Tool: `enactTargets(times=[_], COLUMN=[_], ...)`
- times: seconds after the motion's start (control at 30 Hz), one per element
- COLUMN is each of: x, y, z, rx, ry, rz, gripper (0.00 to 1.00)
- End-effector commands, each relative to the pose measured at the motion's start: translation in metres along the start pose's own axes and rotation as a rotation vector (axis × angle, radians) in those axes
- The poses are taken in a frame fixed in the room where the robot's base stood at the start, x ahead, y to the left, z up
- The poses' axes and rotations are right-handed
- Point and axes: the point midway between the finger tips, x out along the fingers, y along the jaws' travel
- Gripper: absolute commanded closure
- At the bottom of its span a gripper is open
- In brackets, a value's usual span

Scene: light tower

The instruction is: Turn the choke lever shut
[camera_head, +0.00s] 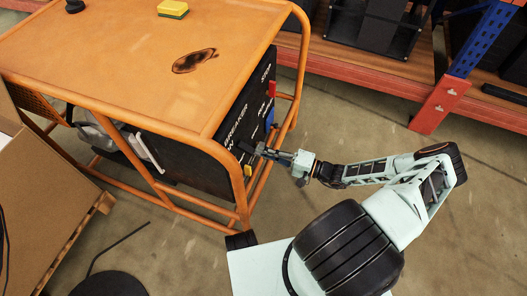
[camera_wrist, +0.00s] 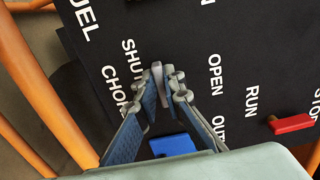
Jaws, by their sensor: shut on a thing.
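The choke lever (camera_wrist: 157,75) is a small grey bar on the generator's black control panel (camera_wrist: 225,40), by the words CHOKE, SHUT and OPEN. In the wrist view it stands between SHUT on its left and OPEN on its right, its tip nearer SHUT. My gripper (camera_wrist: 160,88) is shut on it, one blue-grey finger on each side. The lever's lower part and pivot are hidden by the fingers. In the head view my gripper (camera_head: 256,151) reaches the panel (camera_head: 215,150) from the right, and the lever is too small to make out there.
A blue part (camera_wrist: 172,144) sits just below the fingers, and a red handle (camera_wrist: 291,124) lies to the right by RUN. Orange frame tubes (camera_head: 262,185) run close around the panel. A yellow sponge (camera_head: 173,9) lies on top. A cardboard box (camera_head: 45,215) stands left.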

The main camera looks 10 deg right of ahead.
Motion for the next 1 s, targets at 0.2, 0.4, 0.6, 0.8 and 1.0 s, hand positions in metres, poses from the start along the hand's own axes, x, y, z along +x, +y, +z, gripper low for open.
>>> enactTargets(times=[0.2,0.4,0.6,0.8,1.0], x=[-0.002,-0.001,-0.001,-0.007,-0.043], y=[0.001,0.001,0.0,0.0,0.001], z=[-0.002,-0.001,-0.001,-0.001,-0.002], rx=[-0.003,-0.002,-0.001,-0.001,-0.003], ry=[0.003,0.002,0.001,0.002,0.005], rz=[0.004,0.003,0.002,0.002,0.005], gripper=[1.0,0.76,0.74,0.74,0.74])
